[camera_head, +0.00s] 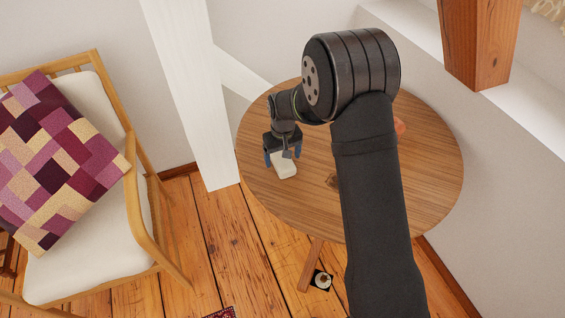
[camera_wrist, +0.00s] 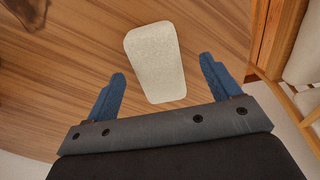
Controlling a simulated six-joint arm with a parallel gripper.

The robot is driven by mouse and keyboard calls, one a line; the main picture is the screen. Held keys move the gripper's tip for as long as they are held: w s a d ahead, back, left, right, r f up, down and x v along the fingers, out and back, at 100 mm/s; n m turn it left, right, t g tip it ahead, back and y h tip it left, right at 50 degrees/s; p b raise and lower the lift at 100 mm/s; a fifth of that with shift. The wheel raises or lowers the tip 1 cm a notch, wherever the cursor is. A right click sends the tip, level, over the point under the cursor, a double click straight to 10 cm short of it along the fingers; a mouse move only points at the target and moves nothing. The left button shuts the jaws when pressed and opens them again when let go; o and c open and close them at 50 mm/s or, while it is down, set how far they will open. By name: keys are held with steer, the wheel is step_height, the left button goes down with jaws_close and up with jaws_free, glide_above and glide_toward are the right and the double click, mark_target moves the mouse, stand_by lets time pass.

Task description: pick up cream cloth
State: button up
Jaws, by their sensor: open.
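The cream cloth (camera_head: 284,168) is a small pale folded block lying on the round wooden table (camera_head: 430,170), near its left edge. In the wrist view the cream cloth (camera_wrist: 155,60) lies ahead of the jaws, its near end reaching between the blue fingertips. My gripper (camera_head: 282,155) is just above the cloth at the table's left side. In the wrist view my gripper (camera_wrist: 163,68) is open, with one blue finger to each side of the cloth and a gap on both sides. Nothing is held. The gripper partly hides the cloth in the head view.
A white post (camera_head: 185,90) stands close to the table's left. A wooden chair (camera_head: 140,215) with a patchwork cushion (camera_head: 60,150) is at far left. A timber post (camera_head: 480,40) stands behind at right.

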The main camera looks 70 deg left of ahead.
mark_target(284, 161)
steer(key=f, duration=0.4)
steer(key=shift+w+a, duration=0.15)
steer(key=shift+w, duration=0.05)
steer(key=shift+c, duration=0.4)
steer(key=c, duration=1)
steer(key=shift+r, duration=0.1)
steer(key=shift+r, duration=0.45)
steer(key=r, duration=0.3)
steer(key=shift+w+d+r, duration=0.3)
steer(key=shift+w+r, duration=0.1)
steer(key=w+d+r, duration=0.6)
steer(key=w+d, duration=0.1)
steer(key=w, duration=0.1)
